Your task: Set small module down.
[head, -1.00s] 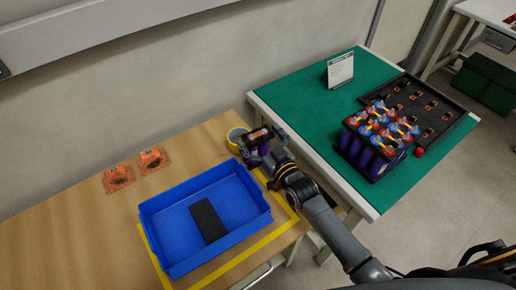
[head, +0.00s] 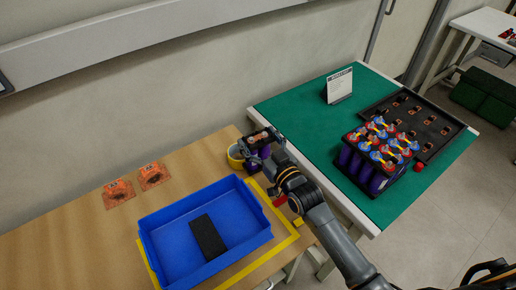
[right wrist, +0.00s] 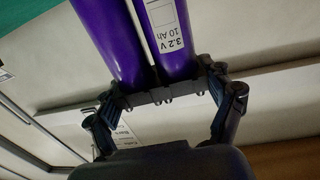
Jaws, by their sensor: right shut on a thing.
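The small module has purple cells and a black holder. It shows in the head view (head: 262,153) and the right wrist view (right wrist: 112,45), where one cell's label reads 3.2 V 10 Ah. My right gripper (head: 261,138) is shut on its black holder (right wrist: 165,93). It holds the module by the back right corner of the brown table (head: 60,228), close to the green table (head: 290,112). The gripper partly hides the module, and I cannot tell its height. My left gripper is not in view.
A yellow ring-shaped item (head: 235,157) is just left of the module. A blue bin (head: 157,228) holding a black slab (head: 207,237) stands in front. Two orange cards (head: 118,192) lie left. The green table holds a larger module (head: 375,160), a black tray (head: 440,125) and a sign (head: 339,87).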

